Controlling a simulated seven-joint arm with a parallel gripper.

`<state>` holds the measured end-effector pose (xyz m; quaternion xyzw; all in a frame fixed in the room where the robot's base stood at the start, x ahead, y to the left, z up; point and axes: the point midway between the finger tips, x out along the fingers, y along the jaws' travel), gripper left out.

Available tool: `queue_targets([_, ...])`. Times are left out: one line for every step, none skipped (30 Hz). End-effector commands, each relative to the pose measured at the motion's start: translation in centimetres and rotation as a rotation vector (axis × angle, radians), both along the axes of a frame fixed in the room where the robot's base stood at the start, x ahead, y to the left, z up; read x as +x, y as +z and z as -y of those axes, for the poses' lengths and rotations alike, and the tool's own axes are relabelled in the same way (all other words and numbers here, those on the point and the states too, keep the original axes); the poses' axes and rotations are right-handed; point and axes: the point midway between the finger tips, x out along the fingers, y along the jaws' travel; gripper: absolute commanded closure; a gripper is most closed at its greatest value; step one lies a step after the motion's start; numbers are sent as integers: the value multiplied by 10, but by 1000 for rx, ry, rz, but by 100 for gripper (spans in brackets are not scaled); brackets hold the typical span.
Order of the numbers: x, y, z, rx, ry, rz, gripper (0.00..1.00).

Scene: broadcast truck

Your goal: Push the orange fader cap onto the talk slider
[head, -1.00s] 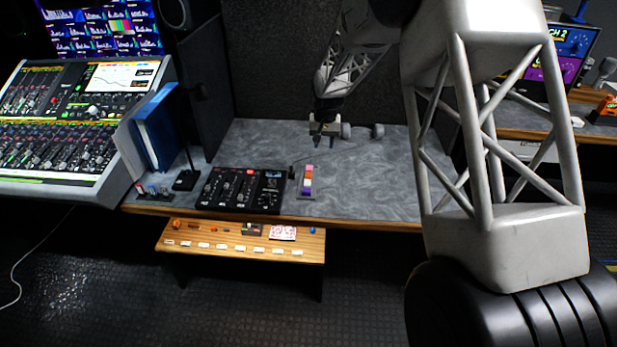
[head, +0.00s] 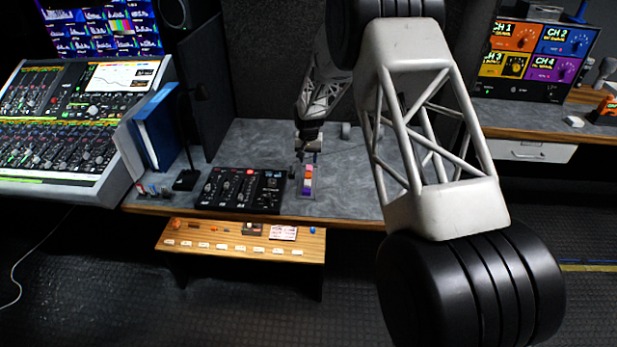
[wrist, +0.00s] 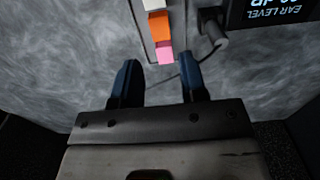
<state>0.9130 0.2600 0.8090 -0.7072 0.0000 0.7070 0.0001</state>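The orange fader cap (head: 308,175) sits in a row of coloured caps on a narrow grey holder on the desk. In the wrist view the orange cap (wrist: 160,27) lies between a pink cap (wrist: 164,54) and a white one. My gripper (head: 308,156) is open and empty at the back end of this row. In the wrist view its two blue fingers (wrist: 158,68) are apart, just short of the pink cap. The black panel with sliders (head: 240,188) is left of the holder; I cannot read which slider is talk.
A dark plug with a cable (wrist: 212,35) is beside the caps, near the panel's edge. A gooseneck microphone (head: 187,178) and blue binders (head: 158,130) stand left of the panel. A low wooden shelf (head: 245,240) is in front. The desk right of the holder has bare space.

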Motion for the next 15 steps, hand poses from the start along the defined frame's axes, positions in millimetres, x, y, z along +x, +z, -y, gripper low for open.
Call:
queue_targets([0,-2,0,0,0,-1,61])
queue_targets([0,-4,0,0,0,-1,61])
queue_targets([0,-7,0,-1,0,-2,61])
queue_targets([0,-9,0,-1,0,-2,61])
queue_targets([0,-12,0,-1,0,-3,61])
queue_targets([0,-15,0,-1,0,-2,61])
queue_targets([0,-17,0,-1,0,-2,61])
queue_targets([0,-20,0,0,0,-2,61])
queue_targets([0,-22,0,0,0,-1,61])
queue_targets([0,-23,0,0,0,0,61])
queue_targets([0,-24,0,0,0,0,61])
queue_targets([0,-25,0,0,0,0,61])
queue_targets([0,-25,0,0,0,0,61])
queue_targets([0,-26,0,0,0,0,61])
queue_targets([0,-25,0,0,0,0,61])
